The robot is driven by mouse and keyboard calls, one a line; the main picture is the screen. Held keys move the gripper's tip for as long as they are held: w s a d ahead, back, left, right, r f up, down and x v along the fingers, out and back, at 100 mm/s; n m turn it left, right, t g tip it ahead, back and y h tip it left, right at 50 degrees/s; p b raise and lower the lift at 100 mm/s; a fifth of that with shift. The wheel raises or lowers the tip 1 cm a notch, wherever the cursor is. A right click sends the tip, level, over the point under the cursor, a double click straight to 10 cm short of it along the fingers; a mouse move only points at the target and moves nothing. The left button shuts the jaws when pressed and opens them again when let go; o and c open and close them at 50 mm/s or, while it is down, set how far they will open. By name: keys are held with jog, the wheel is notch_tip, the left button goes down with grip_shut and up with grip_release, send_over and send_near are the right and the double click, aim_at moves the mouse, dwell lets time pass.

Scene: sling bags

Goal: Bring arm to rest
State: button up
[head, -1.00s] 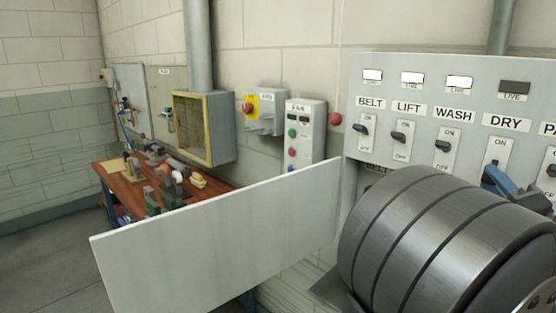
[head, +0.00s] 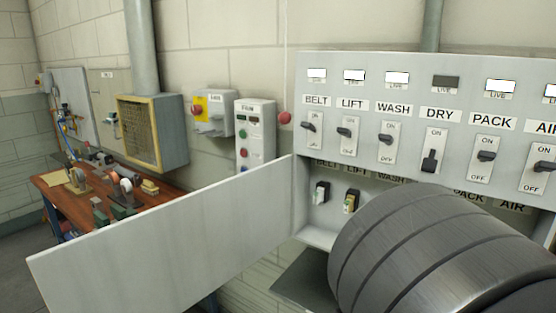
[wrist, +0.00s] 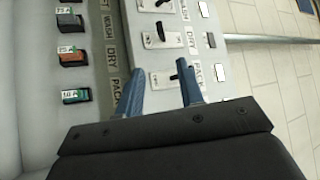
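My gripper (wrist: 160,67) shows in the wrist view with its two blue fingers apart and nothing between them. It is in front of the switch panel, its fingertips near the PACK switch in the picture; I see no contact. In the head view the gripper is out of sight. The grey panel (head: 375,170) carries a row of labelled switches. The DRY switch (head: 432,158) has its handle down at OFF, and the lamp (head: 446,83) above it is dark. The BELT, LIFT, WASH and PACK lamps are lit.
A white door (head: 160,235) stands open to the left of the panel. Small breakers (head: 321,194) sit below the switches. Further left are the FAN box (head: 255,135), a yellow-framed cabinet (head: 152,130) and a cluttered workbench (head: 85,195).

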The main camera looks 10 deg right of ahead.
aim_at(433, 170)
jog(key=x, duration=1.7)
jog(key=shift+w+r, duration=0.1)
jog(key=shift+r, duration=0.1)
jog(key=shift+s+r+m+g+h, duration=0.15)
jog(key=shift+s+m+g+h, duration=0.05)
jog(key=shift+m+g+h, duration=0.25)
jog(key=shift+a+r+m+g, duration=0.1)
jog(key=shift+r+m+g, duration=0.2)
jog(key=shift+m, duration=0.35)
jog(key=shift+f, duration=0.1)
